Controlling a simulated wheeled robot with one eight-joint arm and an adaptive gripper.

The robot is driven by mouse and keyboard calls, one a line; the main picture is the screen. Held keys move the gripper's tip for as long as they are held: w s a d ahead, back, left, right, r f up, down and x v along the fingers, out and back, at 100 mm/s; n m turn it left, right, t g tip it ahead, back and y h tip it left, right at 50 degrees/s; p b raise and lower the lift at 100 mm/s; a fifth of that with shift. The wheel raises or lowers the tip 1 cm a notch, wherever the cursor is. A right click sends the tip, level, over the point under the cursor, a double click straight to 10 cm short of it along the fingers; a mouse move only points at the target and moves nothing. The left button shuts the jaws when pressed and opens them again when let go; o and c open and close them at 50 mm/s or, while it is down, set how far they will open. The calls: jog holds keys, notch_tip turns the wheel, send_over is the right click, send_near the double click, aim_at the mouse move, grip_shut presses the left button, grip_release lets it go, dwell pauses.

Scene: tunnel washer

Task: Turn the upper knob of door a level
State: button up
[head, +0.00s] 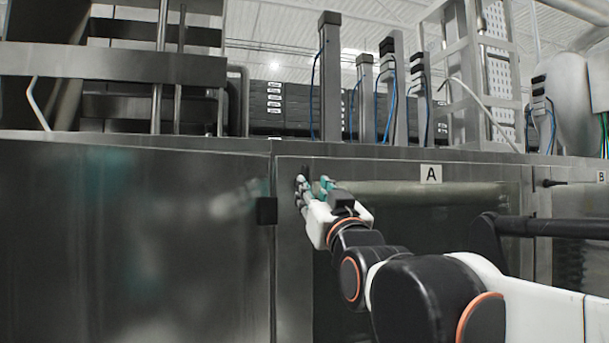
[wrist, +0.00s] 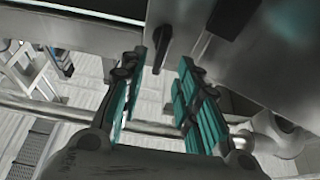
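Door A, a grey metal panel with a white label "A" (head: 430,174), fills the middle of the head view. My gripper (head: 314,184) is at the door's upper left corner. In the wrist view my gripper (wrist: 157,95) is open, with its two teal-padded fingers apart and nothing between their pads. A dark elongated knob (wrist: 163,36) shows on the metal face just beyond the fingertips, roughly in line with the gap. The gripper does not appear to touch it. In the head view the knob is mostly hidden by the gripper.
A black block (head: 267,211) sits at the door's left edge. A second dark part (wrist: 236,16) is right of the knob in the wrist view. A dark handle (head: 567,183) is near label "B" (head: 601,176). Posts with blue cables stand above the panels.

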jog(key=p+x, duration=0.1)
jog(key=x, duration=0.6)
jog(key=shift+p, duration=0.35)
grip_shut()
